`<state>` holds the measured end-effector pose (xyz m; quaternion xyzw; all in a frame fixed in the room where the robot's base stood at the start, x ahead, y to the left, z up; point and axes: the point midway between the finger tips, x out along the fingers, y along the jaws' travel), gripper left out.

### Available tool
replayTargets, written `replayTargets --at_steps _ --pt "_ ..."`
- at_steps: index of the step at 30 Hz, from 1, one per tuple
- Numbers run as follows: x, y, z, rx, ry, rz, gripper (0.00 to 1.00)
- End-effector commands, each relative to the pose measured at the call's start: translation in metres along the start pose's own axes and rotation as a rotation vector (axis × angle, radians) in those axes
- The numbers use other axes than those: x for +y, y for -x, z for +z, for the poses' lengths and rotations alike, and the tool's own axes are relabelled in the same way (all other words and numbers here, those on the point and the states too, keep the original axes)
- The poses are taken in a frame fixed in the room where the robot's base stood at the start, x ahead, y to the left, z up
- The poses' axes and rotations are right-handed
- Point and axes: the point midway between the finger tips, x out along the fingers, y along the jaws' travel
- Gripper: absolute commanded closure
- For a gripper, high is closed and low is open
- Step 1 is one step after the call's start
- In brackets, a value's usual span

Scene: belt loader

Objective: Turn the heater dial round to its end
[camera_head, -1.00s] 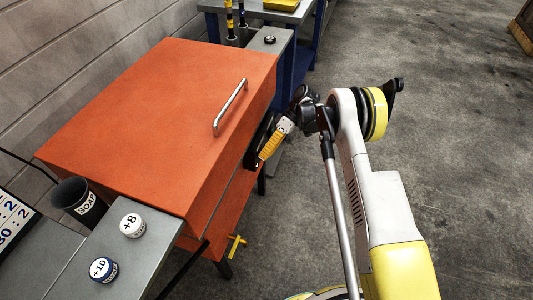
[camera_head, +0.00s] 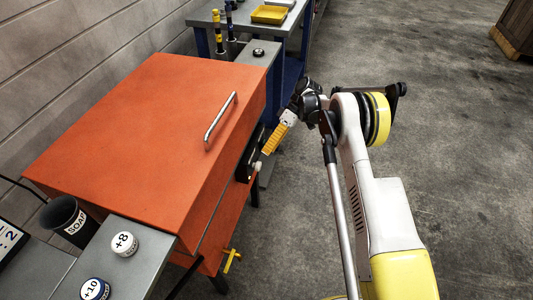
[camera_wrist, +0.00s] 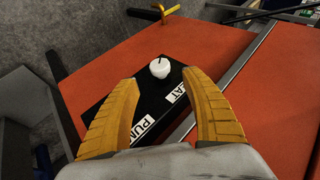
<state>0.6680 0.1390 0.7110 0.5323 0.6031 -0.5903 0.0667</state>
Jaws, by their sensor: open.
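The heater dial is a white round knob (camera_wrist: 160,68) with a dark mark on its top. It stands on a black panel (camera_wrist: 140,105) on the orange machine's side, near a partly covered label ending in "AT"; another label begins "PU". In the head view the white knob (camera_head: 257,165) shows at the panel's edge. My gripper (camera_wrist: 158,78) is open, its yellow fingers on either side of the line to the knob. They appear short of it, with nothing between them. In the head view my gripper (camera_head: 265,152) is just above the knob; contact cannot be seen.
The orange machine (camera_head: 150,120) has a metal handle (camera_head: 220,117) on its lid and a yellow tap (camera_head: 232,261) low down. Open floor lies to the right.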

Motion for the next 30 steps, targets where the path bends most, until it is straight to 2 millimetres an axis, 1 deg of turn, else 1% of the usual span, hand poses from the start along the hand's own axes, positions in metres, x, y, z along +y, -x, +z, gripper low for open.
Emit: replayTargets --at_steps 5,7,11,14,18,21,23,26,30 --pt "0.000 -0.001 0.000 0.000 0.001 0.004 0.45" --pt "-0.002 -0.004 -0.003 0.001 0.008 0.034 0.45" --pt "-0.010 -0.015 -0.009 0.013 0.055 0.203 0.45" --pt "-0.024 -0.021 -0.008 0.017 0.127 0.397 0.45" --pt "-0.053 -0.016 0.002 0.010 0.241 0.643 0.45" --pt "-0.072 -0.009 0.009 0.003 0.307 0.763 0.45" --pt "-0.078 -0.005 0.012 -0.001 0.333 0.807 0.45" --pt "-0.078 -0.007 0.013 -0.002 0.351 0.837 0.45" --pt "-0.062 -0.022 0.011 -0.003 0.352 0.838 0.45"
